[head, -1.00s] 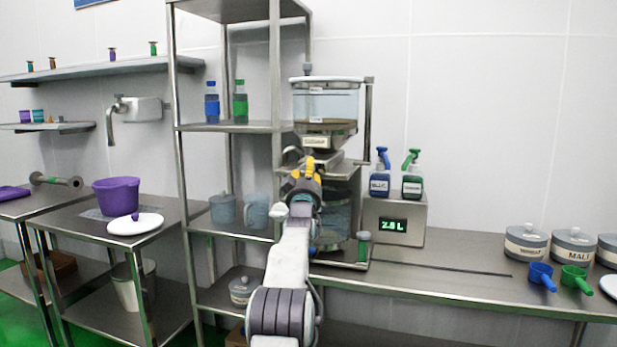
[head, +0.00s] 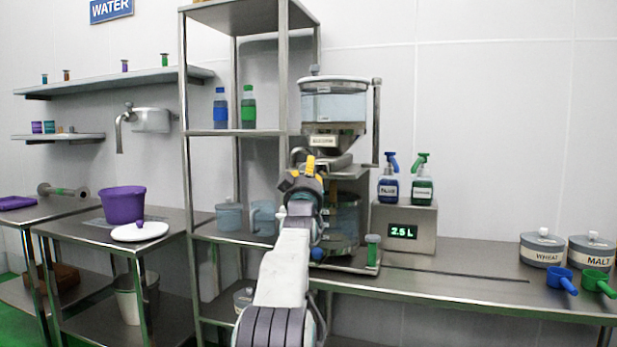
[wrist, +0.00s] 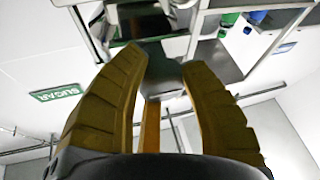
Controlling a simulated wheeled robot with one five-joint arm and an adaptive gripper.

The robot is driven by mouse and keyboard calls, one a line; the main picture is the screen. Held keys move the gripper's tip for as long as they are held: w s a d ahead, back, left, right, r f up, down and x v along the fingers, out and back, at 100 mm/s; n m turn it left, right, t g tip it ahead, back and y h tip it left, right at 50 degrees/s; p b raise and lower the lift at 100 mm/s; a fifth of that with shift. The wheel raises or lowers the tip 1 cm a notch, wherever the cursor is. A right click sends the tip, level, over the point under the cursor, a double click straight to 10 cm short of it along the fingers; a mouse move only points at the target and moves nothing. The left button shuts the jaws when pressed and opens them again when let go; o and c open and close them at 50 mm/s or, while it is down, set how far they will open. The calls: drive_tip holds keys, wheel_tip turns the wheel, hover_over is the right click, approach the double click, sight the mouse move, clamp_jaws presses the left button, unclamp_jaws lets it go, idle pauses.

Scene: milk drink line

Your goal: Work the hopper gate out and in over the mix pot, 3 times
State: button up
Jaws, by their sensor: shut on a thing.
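The hopper (head: 333,105) is a clear tank with a dark funnel and a label, standing on a metal frame. The mix pot (head: 345,215) is a see-through vessel below it, partly hidden by my arm. My gripper (head: 309,165) is in front of the hopper's lower outlet, above the level of the pot. In the wrist view my yellow-brown fingers (wrist: 165,60) are closed around a grey piece (wrist: 163,84), which appears to be the hopper gate's handle. The gate's plate is mostly hidden in the head view, so how far out it stands I cannot tell.
A display box (head: 404,232) reading about 2.5 L carries two spray bottles, right of the hopper. A steel shelf rack (head: 187,150) stands close on the left. Lidded tubs (head: 542,250) and scoops are on the right bench. The bench between is mostly clear.

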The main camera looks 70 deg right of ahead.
drive_tip(key=shift+a+r, duration=0.15)
drive_tip(key=shift+r, duration=0.2)
drive_tip(key=o, duration=1)
drive_tip(key=shift+a, duration=0.2)
drive_tip(key=shift+o, duration=1.4)
drive_tip(key=shift+d+f, duration=0.1)
drive_tip(key=shift+f, duration=0.05)
drive_tip(key=shift+f, duration=0.15)
drive_tip(key=v, duration=1.1)
drive_tip(key=shift+s+a, duration=0.15)
drive_tip(key=shift+a, duration=0.25)
drive_tip(key=shift+f, duration=0.15)
